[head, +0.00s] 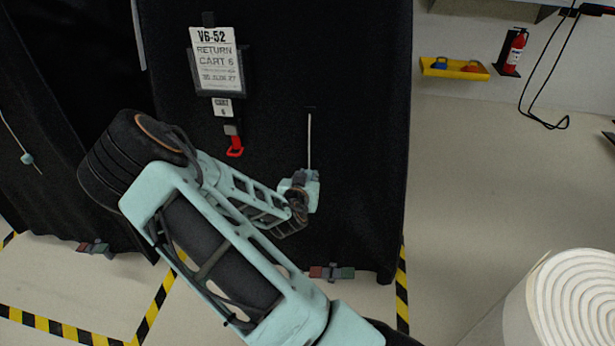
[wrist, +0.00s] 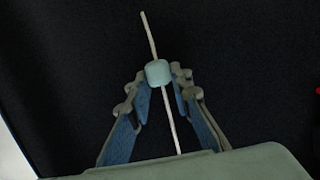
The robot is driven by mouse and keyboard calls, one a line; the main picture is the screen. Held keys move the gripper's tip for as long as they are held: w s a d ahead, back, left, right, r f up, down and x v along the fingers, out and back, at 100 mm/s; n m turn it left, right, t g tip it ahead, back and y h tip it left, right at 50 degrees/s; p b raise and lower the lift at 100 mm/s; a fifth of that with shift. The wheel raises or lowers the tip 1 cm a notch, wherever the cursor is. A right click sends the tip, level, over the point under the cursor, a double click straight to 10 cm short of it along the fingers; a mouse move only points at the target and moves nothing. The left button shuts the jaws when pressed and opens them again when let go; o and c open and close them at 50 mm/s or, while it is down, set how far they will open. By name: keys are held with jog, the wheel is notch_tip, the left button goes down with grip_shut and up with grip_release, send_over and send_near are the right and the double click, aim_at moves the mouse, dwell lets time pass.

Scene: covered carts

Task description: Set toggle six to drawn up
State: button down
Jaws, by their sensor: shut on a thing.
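Toggle six is a small pale teal block (wrist: 158,72) on a thin white cord (wrist: 149,35) in the wrist view. The cord runs through it and shows both above and below. My gripper (wrist: 159,80) has its two fingertips closed on either side of the toggle. In the head view my gripper (head: 303,190) is at the black cover (head: 365,150) of the cart labelled "RETURN CART 6" (head: 215,60). The cord (head: 309,140) runs straight up from my gripper there. My wrist and gripper hide most of the toggle and the lower cord in that view.
A red tag (head: 235,147) hangs below the label. Another covered cart at left has a cord with a pale teal toggle (head: 27,158). A yellow tray (head: 454,68) and a fire extinguisher (head: 517,48) are at the back right.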

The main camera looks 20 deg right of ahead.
aim_at(310, 141)
notch_tip(310, 141, up, 11)
jog(key=p, duration=0.6)
jog(key=shift+r+p, duration=0.1)
jog(key=shift+p, duration=0.3)
jog(key=c, duration=1.7)
grip_release()
jog(key=v, duration=1.2)
